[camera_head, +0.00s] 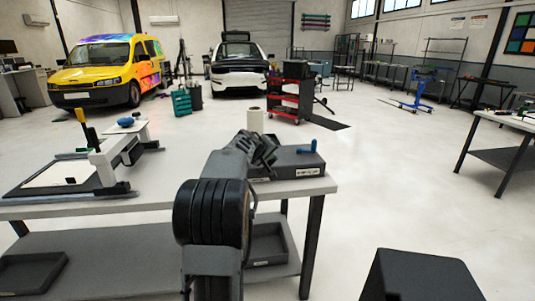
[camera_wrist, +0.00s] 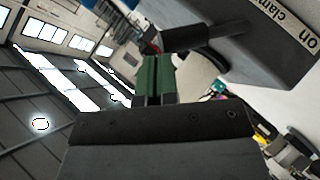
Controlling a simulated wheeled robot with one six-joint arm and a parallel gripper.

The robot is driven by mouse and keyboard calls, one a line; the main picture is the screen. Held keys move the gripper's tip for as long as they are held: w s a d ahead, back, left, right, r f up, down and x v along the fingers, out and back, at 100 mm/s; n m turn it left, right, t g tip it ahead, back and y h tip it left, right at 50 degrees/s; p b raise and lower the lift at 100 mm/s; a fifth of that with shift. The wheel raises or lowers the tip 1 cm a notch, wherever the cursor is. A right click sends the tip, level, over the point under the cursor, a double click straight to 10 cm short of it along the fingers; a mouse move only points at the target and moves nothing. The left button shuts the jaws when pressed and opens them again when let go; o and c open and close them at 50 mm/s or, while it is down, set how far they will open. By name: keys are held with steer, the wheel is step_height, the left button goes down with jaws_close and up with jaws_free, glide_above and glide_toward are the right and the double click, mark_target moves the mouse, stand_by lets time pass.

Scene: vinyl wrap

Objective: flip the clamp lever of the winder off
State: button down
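The winder appears to be the dark grey box (camera_head: 298,165) with pale labels at the right end of the near table. A small blue handle (camera_head: 308,148) stands up on its top; I cannot tell whether it is the clamp lever. My gripper (camera_head: 268,153) is over the box's left part, left of the blue handle, and my arm hides some of the box. In the wrist view the green fingers of my gripper (camera_wrist: 156,62) lie side by side, seemingly shut with nothing between them. The dark box (camera_wrist: 265,50) shows an "on clamp" label.
A white roll (camera_head: 255,120) stands behind my gripper. A cutting machine with a yellow handle (camera_head: 84,122) is on the left of the table (camera_head: 200,198). A dark tray (camera_head: 268,244) is on the lower shelf.

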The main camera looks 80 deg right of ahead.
steer(key=shift+s+f, duration=0.1)
steer(key=w+a+r, duration=0.4)
steer(key=a+r, duration=0.4)
steer(key=shift+w+a+r+p, duration=0.35)
steer(key=shift+a+r, duration=0.05)
stand_by(0.6)
